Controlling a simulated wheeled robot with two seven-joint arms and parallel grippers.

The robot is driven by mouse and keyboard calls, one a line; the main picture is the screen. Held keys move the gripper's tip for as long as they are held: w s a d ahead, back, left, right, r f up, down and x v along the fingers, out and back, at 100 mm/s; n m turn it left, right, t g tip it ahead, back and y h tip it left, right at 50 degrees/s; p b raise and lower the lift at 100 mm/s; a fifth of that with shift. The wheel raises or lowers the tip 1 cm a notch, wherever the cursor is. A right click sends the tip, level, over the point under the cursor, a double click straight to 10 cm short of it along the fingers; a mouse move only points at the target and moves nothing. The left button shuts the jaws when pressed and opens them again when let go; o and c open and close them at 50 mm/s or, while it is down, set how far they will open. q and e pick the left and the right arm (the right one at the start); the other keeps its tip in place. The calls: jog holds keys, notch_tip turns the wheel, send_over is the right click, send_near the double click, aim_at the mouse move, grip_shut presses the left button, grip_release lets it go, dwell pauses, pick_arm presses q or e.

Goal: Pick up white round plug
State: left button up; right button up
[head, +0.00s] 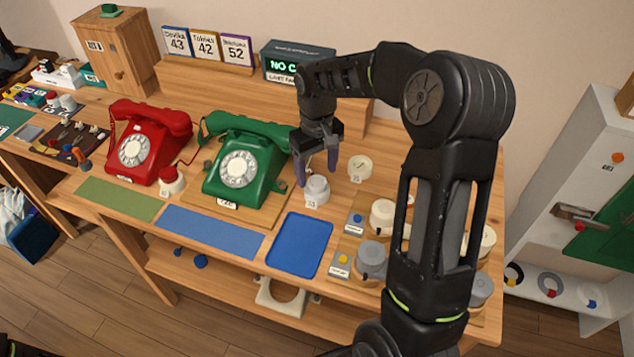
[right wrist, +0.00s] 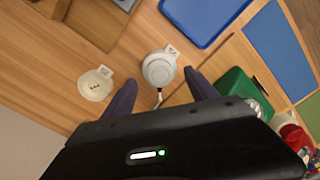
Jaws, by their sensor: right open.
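The white round plug (head: 317,190) stands on the wooden desk, right of the green phone (head: 245,165). In the right wrist view the plug (right wrist: 158,70) shows a round top, a small label tab and a pale cord running toward my gripper. My right gripper (head: 318,173) is open, its purple fingers pointing down just behind and above the plug. In the right wrist view the fingers (right wrist: 161,84) spread to either side of the cord, with nothing held. I cannot tell whether they touch the plug. A cream round socket (head: 360,167) with holes lies to the right. My left gripper is out of view.
A blue tray (head: 299,246) lies in front of the plug. The red phone (head: 148,143) is farther left. Several grey and cream round pieces crowd the desk's right side, near my right arm. A lit sign box (head: 297,62) stands behind.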

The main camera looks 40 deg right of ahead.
aim_at(317, 181)
jog(key=shift+f, duration=1.5)
jog(key=c, duration=1.3)
jog(key=shift+r, duration=0.15)
notch_tip(317, 181, up, 10)
jog(key=shift+f, duration=0.1)
